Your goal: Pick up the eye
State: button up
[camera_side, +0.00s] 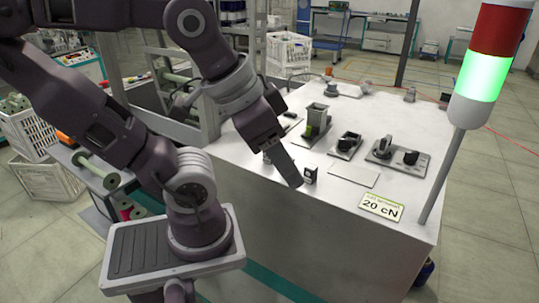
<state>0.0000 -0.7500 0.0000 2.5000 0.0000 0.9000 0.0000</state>
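A small dark block with a pale round spot (310,174) stands on the white table top, near its front edge; it may be the eye, but it is too small to be sure. My gripper (290,172) points down and to the right, just left of this block. A broad grey finger shows at its end and hides part of the table behind it. The finger and the block look close, and I cannot tell whether they touch. The gap between the fingers is not visible, so I cannot tell whether my gripper is open or shut.
On the white table (395,115) stand a hopper-like grey-green device (315,122), a black fixture (346,144), and a grey plate with black posts (398,157). A bare plate (354,174) and a "20 cN" sign (381,206) lie in front. A signal tower (482,75) glows green at right.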

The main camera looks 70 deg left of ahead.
jog(key=a+n+g, duration=0.2)
jog(key=a+n, duration=0.3)
jog(key=n, duration=0.3)
jog(key=w+a+f+n+g, duration=0.1)
jog(key=a+n, duration=0.5)
jog(key=n, duration=0.3)
jog(key=w+a+n+g, duration=0.1)
jog(key=a+n+g, duration=0.1)
jog(key=a+n, duration=0.3)
jog(key=shift+w+a+f+n+g, duration=0.1)
jog(key=shift+f+n+g, duration=0.05)
jog(key=shift+n, duration=0.8)
jog(key=shift+w+a+f+n+g, duration=0.1)
jog(key=shift+n+g, duration=0.05)
jog(key=shift+n, duration=0.8)
jog(key=f, duration=0.6)
jog(key=shift+a+f, duration=0.2)
jog(key=shift+a, duration=0.05)
jog(key=shift+f, duration=0.3)
grip_shut()
